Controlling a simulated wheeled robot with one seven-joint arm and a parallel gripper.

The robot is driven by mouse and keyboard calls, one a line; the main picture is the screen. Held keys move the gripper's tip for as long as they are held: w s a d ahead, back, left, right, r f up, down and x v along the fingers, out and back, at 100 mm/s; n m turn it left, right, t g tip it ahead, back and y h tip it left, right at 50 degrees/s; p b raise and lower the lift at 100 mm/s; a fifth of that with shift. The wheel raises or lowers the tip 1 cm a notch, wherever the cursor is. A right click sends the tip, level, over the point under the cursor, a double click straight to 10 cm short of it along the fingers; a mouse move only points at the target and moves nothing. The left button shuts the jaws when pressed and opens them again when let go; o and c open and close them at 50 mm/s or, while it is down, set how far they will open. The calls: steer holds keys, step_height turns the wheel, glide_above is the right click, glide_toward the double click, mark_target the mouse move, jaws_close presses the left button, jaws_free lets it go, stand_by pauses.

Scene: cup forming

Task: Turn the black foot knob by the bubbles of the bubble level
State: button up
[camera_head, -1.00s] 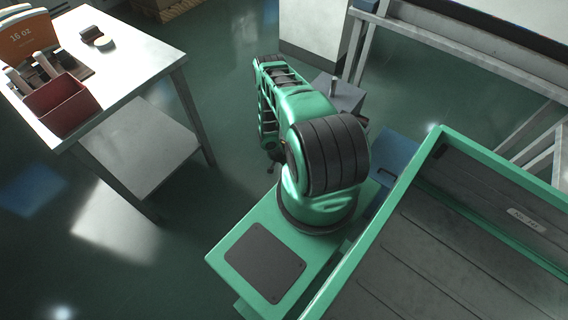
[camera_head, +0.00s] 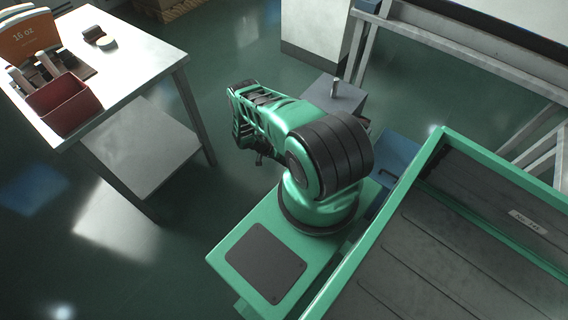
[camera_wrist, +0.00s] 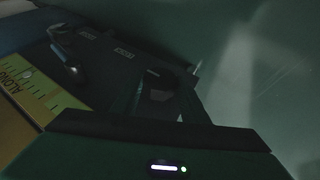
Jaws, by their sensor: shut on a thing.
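The wrist view is dark. My gripper (camera_wrist: 160,97) shows there beyond its green body, with its dark fingers close around a black rounded piece, which looks like the black foot knob (camera_wrist: 158,84). The jaws are shut on it; their exact contact is hard to see. I cannot make out the bubble level or its bubbles in either view. In the head view my arm is folded over to the left, and the gripper end and knob are hidden below it.
A yellow strip with ruler marks (camera_wrist: 38,100) and a metal fitting (camera_wrist: 68,58) lie left of the gripper in the wrist view. In the head view, a metal table (camera_head: 128,62) with a red bin (camera_head: 65,103) stands left, with open floor between.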

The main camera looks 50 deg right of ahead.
steer(key=shift+w+a, duration=0.1)
steer(key=shift+w, duration=0.15)
steer(key=o, duration=0.9)
steer(key=shift+o, duration=0.8)
steer(key=shift+s, duration=0.1)
steer(key=v, duration=1)
steer(key=shift+w+r, duration=0.25)
